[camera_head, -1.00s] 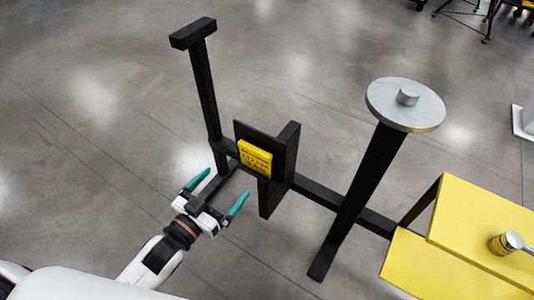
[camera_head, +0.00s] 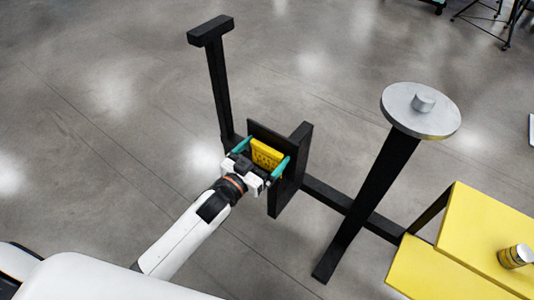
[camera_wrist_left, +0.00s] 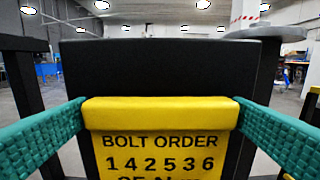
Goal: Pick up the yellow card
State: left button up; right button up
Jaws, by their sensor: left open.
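The yellow card (camera_head: 267,153) stands against a black panel (camera_head: 290,150) on the black stand in the head view. In the left wrist view the yellow card (camera_wrist_left: 160,135) fills the lower middle, with a thick top edge and the printed words "BOLT ORDER" and "1 4 2 5 3 6"; its bottom is cut off. My left gripper (camera_head: 260,156) is open, with one teal finger at each side of the card. In the left wrist view the fingers of the left gripper (camera_wrist_left: 160,130) reach close to both card edges; whether they touch is hard to tell. My right gripper is not in view.
A black post (camera_head: 217,80) rises left of the panel. A round grey plate (camera_head: 420,110) tops a slanted black post on the right. A yellow table (camera_head: 440,275) with a small can (camera_head: 515,256) stands at lower right. The floor is clear on the left.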

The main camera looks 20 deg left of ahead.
pick_arm(q)
jog(key=c, duration=0.7)
jog(key=shift+r, duration=0.1)
